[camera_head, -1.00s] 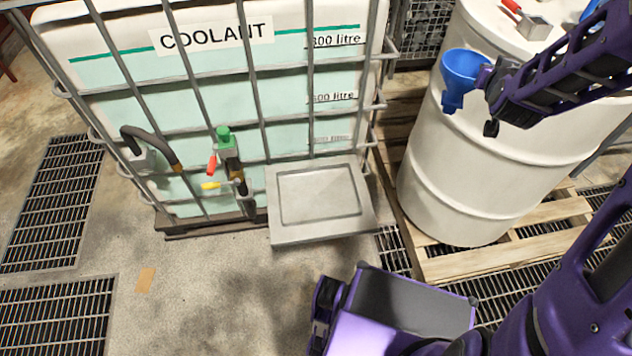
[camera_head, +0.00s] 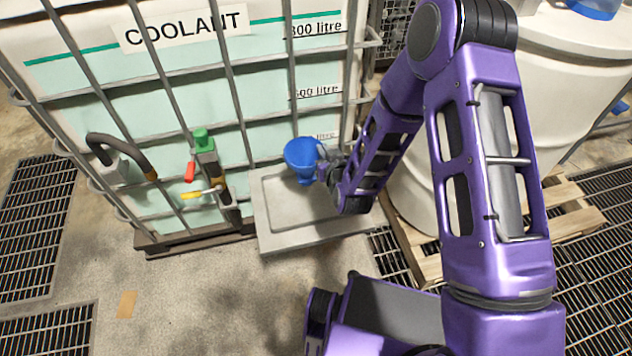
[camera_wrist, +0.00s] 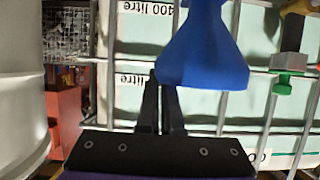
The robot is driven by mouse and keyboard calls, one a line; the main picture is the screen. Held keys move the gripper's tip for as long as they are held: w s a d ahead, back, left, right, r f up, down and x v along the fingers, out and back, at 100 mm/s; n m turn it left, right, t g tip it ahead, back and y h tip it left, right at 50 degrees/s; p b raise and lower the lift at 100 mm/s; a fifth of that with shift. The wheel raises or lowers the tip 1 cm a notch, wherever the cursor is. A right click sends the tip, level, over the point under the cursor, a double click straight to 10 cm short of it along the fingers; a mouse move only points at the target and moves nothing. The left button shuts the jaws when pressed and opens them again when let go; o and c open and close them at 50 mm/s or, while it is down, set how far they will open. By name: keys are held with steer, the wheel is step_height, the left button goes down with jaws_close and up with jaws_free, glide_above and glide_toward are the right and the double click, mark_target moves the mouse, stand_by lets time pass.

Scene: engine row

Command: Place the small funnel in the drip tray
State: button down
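The small funnel (camera_head: 301,158) is blue and upright, with its wide mouth up. My gripper (camera_head: 326,166) is shut on its side near the rim. In the head view the funnel overlaps the back of the drip tray (camera_head: 310,236), a shallow grey tray in front of the coolant tank. The funnel appears held above the tray; contact with its floor cannot be told. In the wrist view the funnel (camera_wrist: 205,50) appears upside down beside my nearly closed fingers (camera_wrist: 160,95), its spout end cut off at the top.
The caged coolant tank (camera_head: 245,100) stands behind the tray, with a green-topped valve (camera_head: 203,142) and a hose (camera_head: 125,150) to the left. A white drum (camera_head: 540,100) stands on a wooden pallet (camera_head: 572,218) at right, a blue object (camera_head: 594,8) on top.

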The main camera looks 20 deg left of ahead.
step_height(320, 180, down, 7)
steer(key=b, duration=0.1)
stand_by(0.3)
steer(key=shift+f, duration=0.15)
steer(key=c, duration=1.1)
jaws_free()
steer(key=p+v, duration=0.1)
steer(key=v, duration=1.1)
